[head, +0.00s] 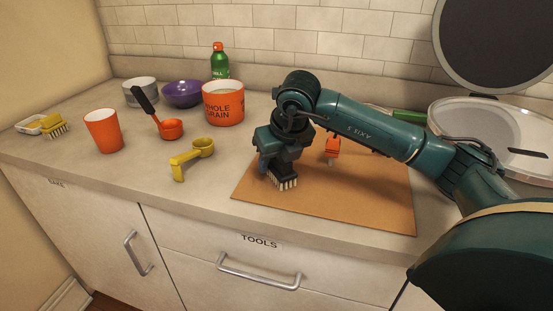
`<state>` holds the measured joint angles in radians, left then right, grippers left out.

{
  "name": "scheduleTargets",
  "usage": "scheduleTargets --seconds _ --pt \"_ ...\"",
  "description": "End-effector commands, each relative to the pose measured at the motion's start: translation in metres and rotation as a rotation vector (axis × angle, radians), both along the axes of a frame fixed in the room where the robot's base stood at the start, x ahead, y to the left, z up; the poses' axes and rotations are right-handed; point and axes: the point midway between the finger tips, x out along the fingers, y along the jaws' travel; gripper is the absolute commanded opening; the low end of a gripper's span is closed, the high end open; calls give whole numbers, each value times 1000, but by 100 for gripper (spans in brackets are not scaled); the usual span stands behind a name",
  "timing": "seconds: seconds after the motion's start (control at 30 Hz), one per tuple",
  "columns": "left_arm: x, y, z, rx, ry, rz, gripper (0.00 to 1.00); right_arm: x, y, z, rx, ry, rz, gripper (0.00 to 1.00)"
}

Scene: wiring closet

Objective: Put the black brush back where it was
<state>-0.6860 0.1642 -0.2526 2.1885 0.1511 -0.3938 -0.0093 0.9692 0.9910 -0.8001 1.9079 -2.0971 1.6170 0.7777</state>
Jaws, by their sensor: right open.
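The black brush (284,181) has pale bristles that point down. It is at the left part of the brown board (370,212) on the counter, and its bristles look to be at the board's surface. My right gripper (273,168) is directly above the brush and open, with its fingers around or just at the brush's top. The gripper hides much of the brush body, so I cannot tell whether the fingers touch it. My left gripper is not in view.
An orange-handled tool (332,147) lies on the board behind my arm. Left of the board are a yellow scoop (191,157), an orange scoop (171,129), a "WHOLE GRAIN" canister (223,108) and an orange cup (103,131). A yellow brush (55,126) lies far left.

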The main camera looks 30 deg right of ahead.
Motion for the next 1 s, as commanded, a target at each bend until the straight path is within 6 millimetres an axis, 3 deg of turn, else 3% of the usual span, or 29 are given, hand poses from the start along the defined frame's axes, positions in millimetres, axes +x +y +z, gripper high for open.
scheduleTargets --seconds 0.1,0.43,0.8,1.0 --pt "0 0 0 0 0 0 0 0 0 0 0 0 0 45" --pt "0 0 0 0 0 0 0 0 0 0 0 0 0 70" --pt "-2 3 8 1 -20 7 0 0 0 0 0 1 0 70" --pt "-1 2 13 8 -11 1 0 -6 0 17 0 -1 -1 70"
